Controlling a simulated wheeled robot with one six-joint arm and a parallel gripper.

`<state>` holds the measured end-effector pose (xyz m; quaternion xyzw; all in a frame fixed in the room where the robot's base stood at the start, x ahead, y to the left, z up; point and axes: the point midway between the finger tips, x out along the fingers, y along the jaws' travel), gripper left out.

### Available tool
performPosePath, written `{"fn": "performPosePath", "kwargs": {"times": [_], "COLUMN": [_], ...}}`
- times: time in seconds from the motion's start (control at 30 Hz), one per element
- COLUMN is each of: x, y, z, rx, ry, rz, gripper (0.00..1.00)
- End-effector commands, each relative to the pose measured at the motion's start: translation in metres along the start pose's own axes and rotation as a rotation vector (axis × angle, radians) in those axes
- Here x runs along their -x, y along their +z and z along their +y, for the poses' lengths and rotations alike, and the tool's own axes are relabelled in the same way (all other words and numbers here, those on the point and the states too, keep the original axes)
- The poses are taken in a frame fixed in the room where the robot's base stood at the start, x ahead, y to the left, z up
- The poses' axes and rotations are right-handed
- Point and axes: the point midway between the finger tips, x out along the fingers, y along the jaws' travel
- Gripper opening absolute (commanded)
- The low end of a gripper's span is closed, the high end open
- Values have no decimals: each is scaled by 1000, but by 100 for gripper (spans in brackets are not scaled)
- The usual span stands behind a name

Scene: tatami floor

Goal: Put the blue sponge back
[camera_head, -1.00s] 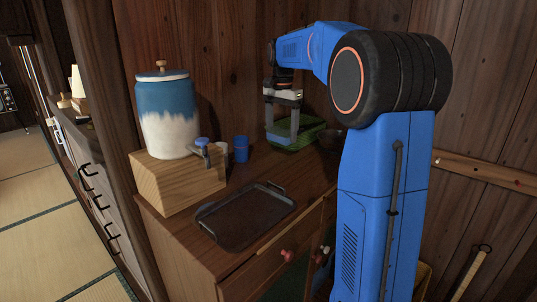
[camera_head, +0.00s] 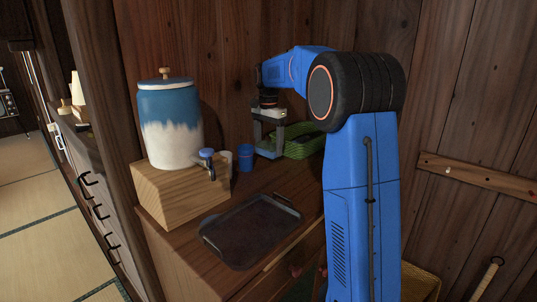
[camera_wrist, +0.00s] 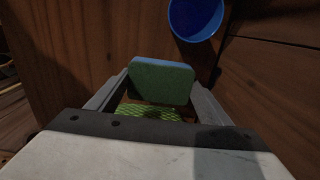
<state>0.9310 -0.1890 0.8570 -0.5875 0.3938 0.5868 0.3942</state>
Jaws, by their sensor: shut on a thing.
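The blue sponge (camera_wrist: 162,82), with a blue edge and a green face, is held between the two fingers of my gripper (camera_wrist: 158,98) in the wrist view. In the head view my gripper (camera_head: 268,150) hangs over the cabinet top, at the left end of the green basket (camera_head: 300,147) and right of the blue cup (camera_head: 245,157). I cannot make out the sponge in the head view. A bit of the green basket (camera_wrist: 148,112) shows below the sponge in the wrist view.
A blue and white jar (camera_head: 170,125) with a tap stands on a wooden block (camera_head: 180,192). A pale cup is beside the blue cup, which also shows in the wrist view (camera_wrist: 195,20). A dark tray (camera_head: 250,230) lies at the front. Wooden walls close off the back.

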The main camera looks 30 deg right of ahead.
Motion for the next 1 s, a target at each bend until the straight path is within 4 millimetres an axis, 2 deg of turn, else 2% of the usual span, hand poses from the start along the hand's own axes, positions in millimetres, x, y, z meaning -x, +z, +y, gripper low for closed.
{"fn": "performPosePath", "kwargs": {"times": [0.3, 0.67, 0.7, 0.77, 1.0], "x": [-34, -38, -37, -37, -37], "y": [0, 0, 0, 0, 0], "z": [0, 1, 0, 0, 0], "rx": [0, 0, 0, 0, 0], "ry": [1, 1, 1, 1, 1], "rz": [-1, -1, -1, -1, -1], "gripper": [48, 48, 80, 92, 92]}}
